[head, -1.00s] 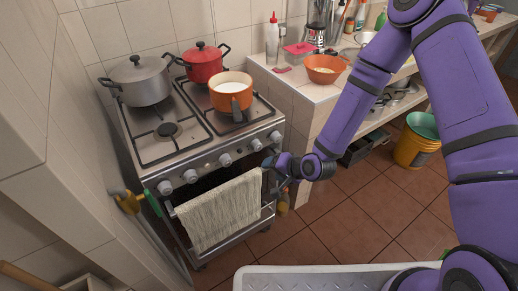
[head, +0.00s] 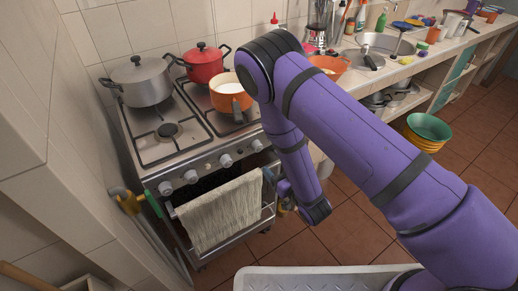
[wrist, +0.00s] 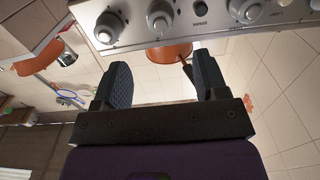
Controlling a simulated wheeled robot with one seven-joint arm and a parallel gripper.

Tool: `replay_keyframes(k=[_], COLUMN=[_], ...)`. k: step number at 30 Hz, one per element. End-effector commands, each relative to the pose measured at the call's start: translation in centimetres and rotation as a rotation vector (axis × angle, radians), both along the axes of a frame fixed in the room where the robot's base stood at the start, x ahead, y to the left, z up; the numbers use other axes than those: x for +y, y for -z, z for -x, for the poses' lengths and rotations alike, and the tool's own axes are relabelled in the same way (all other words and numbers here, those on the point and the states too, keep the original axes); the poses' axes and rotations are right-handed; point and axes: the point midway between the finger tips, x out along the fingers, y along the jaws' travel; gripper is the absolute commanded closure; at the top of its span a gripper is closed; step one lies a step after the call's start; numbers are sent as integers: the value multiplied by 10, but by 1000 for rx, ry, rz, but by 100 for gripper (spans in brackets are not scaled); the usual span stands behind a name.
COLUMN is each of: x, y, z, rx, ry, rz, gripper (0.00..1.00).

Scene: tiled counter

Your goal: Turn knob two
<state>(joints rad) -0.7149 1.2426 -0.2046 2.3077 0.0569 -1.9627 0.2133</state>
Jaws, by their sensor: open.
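The stove's front panel (head: 205,168) carries a row of pale round knobs. From the left in the head view are a first knob (head: 165,188), a second knob (head: 191,177), a third knob (head: 226,160) and a fourth knob (head: 257,145); my arm hides the panel's right end. Which one is knob two is not marked. In the wrist view, knobs (wrist: 108,27) (wrist: 160,17) (wrist: 245,10) line the top edge, seen upside down. My gripper (wrist: 163,80) is open, with nothing between its fingers, apart from the knobs. In the head view it is mostly hidden behind my arm.
A cloth (head: 222,212) hangs on the oven handle below the knobs. An orange pot (head: 228,97), a red pot (head: 203,62) and a grey pot (head: 140,82) stand on the stove. A green basin (head: 429,126) stands right.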

Motion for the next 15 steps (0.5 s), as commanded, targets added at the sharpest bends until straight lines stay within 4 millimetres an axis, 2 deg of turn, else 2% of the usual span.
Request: replay_keyframes(k=[5,15], x=[10,43], y=[-1,-1], z=[-15,-63], rx=[-5,-3], ry=[-1,-1], rz=[-2,-2], gripper=[34,34])
